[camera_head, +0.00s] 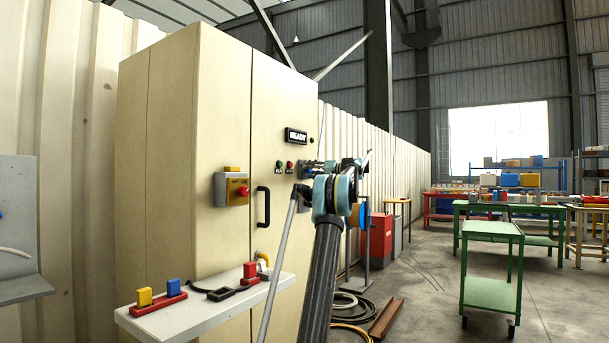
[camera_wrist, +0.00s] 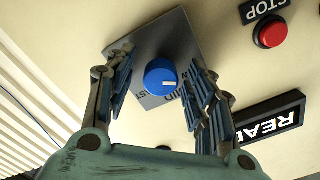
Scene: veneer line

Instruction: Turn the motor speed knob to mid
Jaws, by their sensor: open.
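The blue motor speed knob (camera_wrist: 160,78) sits on a grey square plate (camera_wrist: 176,40) on the cream cabinet front. It has a short white mark, which points right and slightly down in the wrist view. A label that looks like MID is on the plate right of the knob, and a partly hidden label is below it. My gripper (camera_wrist: 162,72) is open, with one finger on each side of the knob. I cannot tell whether either finger touches it. In the head view my gripper (camera_head: 318,168) is at the cabinet front and the knob cannot be made out.
A READY sign (camera_head: 296,135) and a red stop button (camera_wrist: 272,32) are near the knob. A yellow box with a red button (camera_head: 232,189) and a black handle (camera_head: 263,206) are left of my arm. A shelf (camera_head: 140,318) with coloured blocks juts out below.

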